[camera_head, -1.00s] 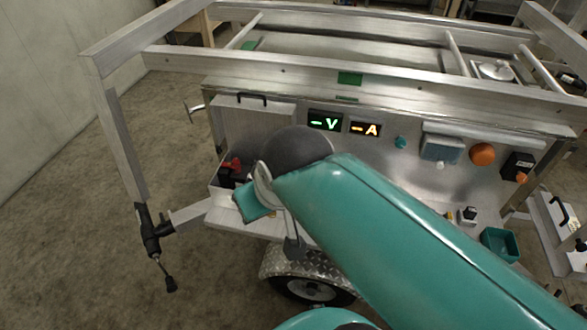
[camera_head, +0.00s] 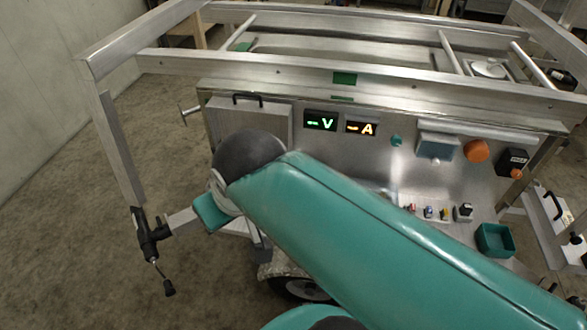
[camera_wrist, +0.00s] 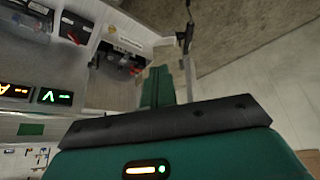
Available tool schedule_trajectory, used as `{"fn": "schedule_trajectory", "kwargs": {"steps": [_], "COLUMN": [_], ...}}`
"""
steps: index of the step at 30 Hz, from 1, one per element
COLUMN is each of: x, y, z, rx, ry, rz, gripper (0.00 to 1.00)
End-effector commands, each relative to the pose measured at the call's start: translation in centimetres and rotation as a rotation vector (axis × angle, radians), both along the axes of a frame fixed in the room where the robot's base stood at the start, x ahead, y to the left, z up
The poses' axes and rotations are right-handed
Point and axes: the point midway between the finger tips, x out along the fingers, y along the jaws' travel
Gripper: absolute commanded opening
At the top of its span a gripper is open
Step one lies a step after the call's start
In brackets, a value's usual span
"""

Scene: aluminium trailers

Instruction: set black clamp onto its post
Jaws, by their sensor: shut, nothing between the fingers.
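My gripper shows in the wrist view (camera_wrist: 160,74) as two green fingers held together with no gap, and nothing is held. In the wrist view a dark cluster with a bit of red (camera_wrist: 128,64) sits in an open metal compartment just left of the fingertips. I cannot single out the black clamp or its post in it. In the head view my teal arm covers that part of the trailer, so the clamp and post are hidden there.
The trailer's front panel carries a green V display (camera_head: 320,121) and an amber A display (camera_head: 360,128). Several small coloured items sit on the shelf at right, beside a teal bin (camera_head: 494,240). A black-handled jack (camera_head: 150,234) stands at left. The floor at left is clear.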

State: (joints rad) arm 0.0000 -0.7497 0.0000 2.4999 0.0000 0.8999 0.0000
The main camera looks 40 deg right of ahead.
Motion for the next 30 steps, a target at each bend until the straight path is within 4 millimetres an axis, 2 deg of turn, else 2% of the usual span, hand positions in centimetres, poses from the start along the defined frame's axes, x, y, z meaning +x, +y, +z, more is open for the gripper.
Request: {"fn": "schedule_trajectory", "kwargs": {"steps": [14,23,30], "x": [2.7,5.5,7.5], "y": [-2.9,-6.4,-10.0], "z": [-2.8,-6.1,-9.0], "rx": [0.174,0.407,0.636], "ry": [0.206,0.395,0.526], "rz": [-0.283,-0.576,-0.806], "gripper": [0.00,0.00,0.00]}}
